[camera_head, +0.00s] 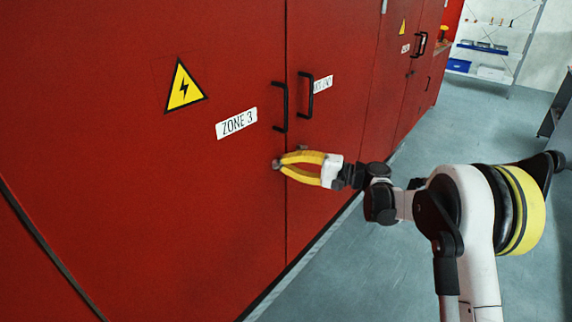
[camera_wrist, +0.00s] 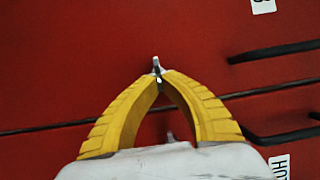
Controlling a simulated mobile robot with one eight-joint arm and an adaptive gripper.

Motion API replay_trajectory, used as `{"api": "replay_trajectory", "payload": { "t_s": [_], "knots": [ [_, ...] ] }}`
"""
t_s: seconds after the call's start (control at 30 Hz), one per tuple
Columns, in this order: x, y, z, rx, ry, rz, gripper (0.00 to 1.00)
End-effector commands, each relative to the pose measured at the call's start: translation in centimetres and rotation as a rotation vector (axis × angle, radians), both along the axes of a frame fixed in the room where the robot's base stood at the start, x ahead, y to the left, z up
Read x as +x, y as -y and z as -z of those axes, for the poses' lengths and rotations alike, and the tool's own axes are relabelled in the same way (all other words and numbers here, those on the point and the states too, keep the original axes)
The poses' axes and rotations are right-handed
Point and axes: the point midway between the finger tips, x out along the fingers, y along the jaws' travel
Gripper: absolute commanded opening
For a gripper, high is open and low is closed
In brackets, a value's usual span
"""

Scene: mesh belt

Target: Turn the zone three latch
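The zone three latch (camera_wrist: 156,63) is a small grey metal piece on the red door (camera_head: 170,215) that bears the "ZONE 3" label (camera_head: 237,123). It sits below that label and the door's black handle (camera_head: 284,108), near the door seam. My gripper (camera_head: 278,164) has yellow fingers whose tips come together at the latch. In the wrist view the fingertips (camera_wrist: 159,76) close around it, and part of it sticks out past them. The fingertips hide the rest, so its exact turn angle is hard to tell.
A neighbouring red door has its own black handle (camera_head: 305,95) and a small grey latch (camera_wrist: 170,136), seen between my fingers. A yellow warning sign (camera_head: 184,87) is left of the label.

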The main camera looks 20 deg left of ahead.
Motion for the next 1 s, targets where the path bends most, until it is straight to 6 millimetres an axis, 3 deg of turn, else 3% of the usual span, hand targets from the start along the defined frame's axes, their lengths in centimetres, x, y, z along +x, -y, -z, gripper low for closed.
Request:
{"api": "replay_trajectory", "payload": {
  "t_s": [0.3, 0.33, 0.4, 0.7, 0.87, 1.0],
  "knots": [
    [0.0, 0.0, 0.0, 0.0, 0.0, -0.001, 0.0],
    [0.0, 0.0, 0.0, 0.0, 0.0, -0.001, 0.14],
    [0.0, 0.0, 0.0, 0.0, 0.0, -0.001, 0.28],
    [0.0, 0.2, 0.0, 0.0, 0.0, 0.0, 0.28],
    [0.1, 2.0, 0.0, 0.0, 0.0, 0.002, 0.28],
    [0.1, 5.2, 0.0, 0.0, 0.0, 0.004, 0.28]
  ]
}}
